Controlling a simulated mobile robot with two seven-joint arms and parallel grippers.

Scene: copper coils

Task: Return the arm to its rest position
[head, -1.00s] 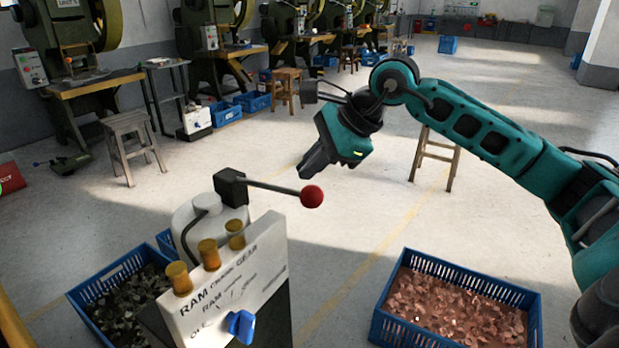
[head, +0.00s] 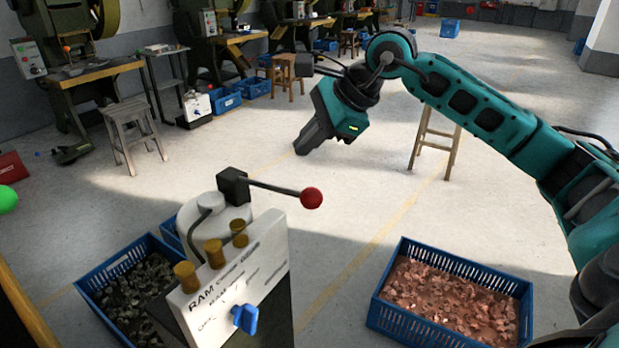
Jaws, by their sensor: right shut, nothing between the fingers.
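My right gripper (head: 305,147) hangs at the end of the teal right arm, which comes in from the right edge. Its fingers are shut with nothing between them. It points down and to the left, in the air above and behind the lever with the red ball knob (head: 311,198), apart from it. The lever sits on a white control box (head: 235,285) with ram lettering, brass-coloured buttons and a blue selector knob. My left gripper is not in view.
A blue crate of copper-coloured pieces (head: 380,324) stands at lower right. A blue crate of dark scrap (head: 92,290) stands at lower left. Wooden stools (head: 128,122) and presses line the back left. The floor in the middle is clear.

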